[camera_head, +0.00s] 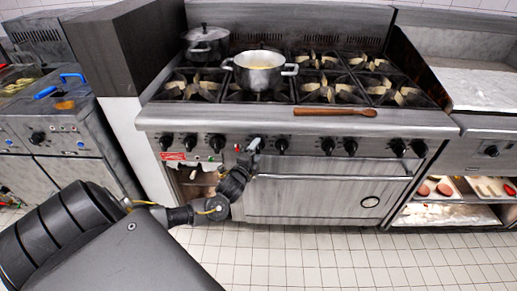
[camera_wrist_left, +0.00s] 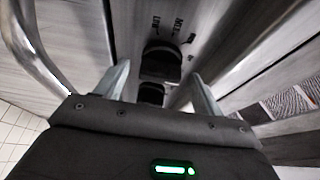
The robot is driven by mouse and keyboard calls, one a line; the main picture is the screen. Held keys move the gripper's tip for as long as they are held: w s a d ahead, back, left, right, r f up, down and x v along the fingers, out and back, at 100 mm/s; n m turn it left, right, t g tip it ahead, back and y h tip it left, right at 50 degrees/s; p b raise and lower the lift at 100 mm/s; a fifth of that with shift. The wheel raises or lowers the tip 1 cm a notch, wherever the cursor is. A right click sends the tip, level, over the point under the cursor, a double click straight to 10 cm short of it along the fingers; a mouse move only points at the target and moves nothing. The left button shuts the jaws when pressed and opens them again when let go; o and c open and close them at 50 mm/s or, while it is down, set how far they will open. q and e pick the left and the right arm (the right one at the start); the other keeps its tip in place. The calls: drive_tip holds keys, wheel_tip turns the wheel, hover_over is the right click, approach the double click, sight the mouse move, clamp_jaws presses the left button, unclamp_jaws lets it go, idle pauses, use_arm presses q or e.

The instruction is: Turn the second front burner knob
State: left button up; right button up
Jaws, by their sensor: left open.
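The stove's front panel (camera_head: 305,132) carries a row of black knobs, among them a knob (camera_head: 281,145) just right of my left gripper. My left gripper (camera_head: 255,144) is at the panel, left of the middle of the row, with its jaws open. In the left wrist view, a black knob (camera_wrist_left: 161,62) lies between and beyond the two open fingertips (camera_wrist_left: 159,72). A second dark knob shape shows below it, partly hidden by the gripper body. I cannot tell whether the fingers touch the knob. My right gripper is in neither view.
A light pot (camera_head: 259,72) and a dark lidded pot (camera_head: 206,45) stand on the stove top. A wooden spoon (camera_head: 335,112) lies along its front edge. The oven door handle (camera_head: 335,178) runs below the knobs. The tiled floor (camera_head: 330,255) in front is clear.

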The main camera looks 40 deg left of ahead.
use_arm(q)
drive_tip(key=shift+x, duration=1.25)
drive_tip(key=c, duration=0.9)
